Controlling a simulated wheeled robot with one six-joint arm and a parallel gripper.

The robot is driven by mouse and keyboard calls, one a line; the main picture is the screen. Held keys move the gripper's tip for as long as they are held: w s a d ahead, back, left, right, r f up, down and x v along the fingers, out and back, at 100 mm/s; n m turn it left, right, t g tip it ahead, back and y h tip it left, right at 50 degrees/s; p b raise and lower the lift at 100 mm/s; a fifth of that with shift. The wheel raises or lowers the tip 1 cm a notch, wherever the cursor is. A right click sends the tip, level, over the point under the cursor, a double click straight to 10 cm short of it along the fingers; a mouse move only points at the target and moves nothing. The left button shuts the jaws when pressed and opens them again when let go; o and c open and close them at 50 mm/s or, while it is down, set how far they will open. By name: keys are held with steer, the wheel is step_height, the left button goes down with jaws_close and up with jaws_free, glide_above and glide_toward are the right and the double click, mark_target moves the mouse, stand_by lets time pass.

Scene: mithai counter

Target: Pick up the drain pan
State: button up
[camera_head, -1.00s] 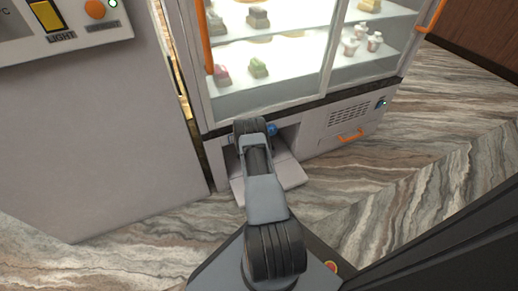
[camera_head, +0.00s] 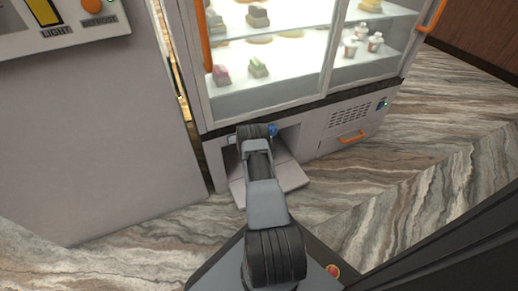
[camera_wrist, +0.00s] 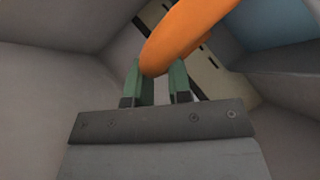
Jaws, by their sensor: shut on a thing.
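My gripper (camera_wrist: 164,84) shows in the wrist view with its two green-tipped fingers close together. It is shut on an orange curved handle (camera_wrist: 185,33), which looks like the drain pan's handle. The handle rises from between the fingertips toward the top right. Behind it is a cream panel (camera_wrist: 207,78) with dark slots; I cannot tell whether it belongs to the pan. In the head view my arm reaches into the open low compartment (camera_head: 288,138) of the display cabinet. The arm hides my gripper and the pan there.
The lowered flap (camera_head: 290,177) lies in front of the compartment. Grey walls (camera_wrist: 55,85) close in around my gripper. A blue knob (camera_head: 273,130) is beside my arm. The glass sweets case (camera_head: 265,75) stands above, a grey cabinet (camera_head: 90,135) on the left. The floor at right is clear.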

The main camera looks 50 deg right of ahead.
jaws_close()
stand_by(0.8)
steer(key=shift+r, duration=0.15)
